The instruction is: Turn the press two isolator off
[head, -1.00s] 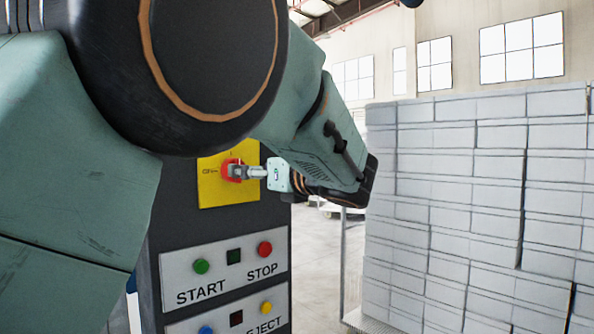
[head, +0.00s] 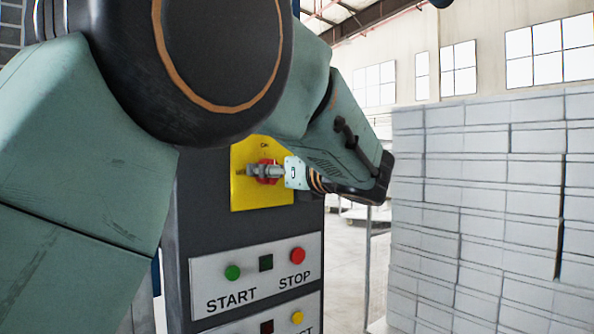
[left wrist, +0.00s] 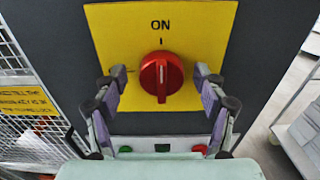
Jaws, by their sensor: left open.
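The isolator is a red rotary knob (left wrist: 161,76) on a yellow plate (left wrist: 110,25) marked ON at its top. In the left wrist view the knob's grip bar stands upright, in line with the ON mark. In the head view the knob (head: 264,180) is partly hidden behind my gripper, on the yellow plate (head: 245,198) of a dark cabinet. My left gripper (left wrist: 160,74) is open, with one finger on each side of the knob and a visible gap on both sides. It also shows in the head view (head: 258,171). My right gripper is not in view.
Below the plate, a panel (head: 260,288) carries a green START button (head: 232,272) and a red STOP button (head: 297,256). A tall stack of pale blocks (head: 480,210) stands at the right. Wire mesh (left wrist: 25,135) is left of the cabinet in the wrist view.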

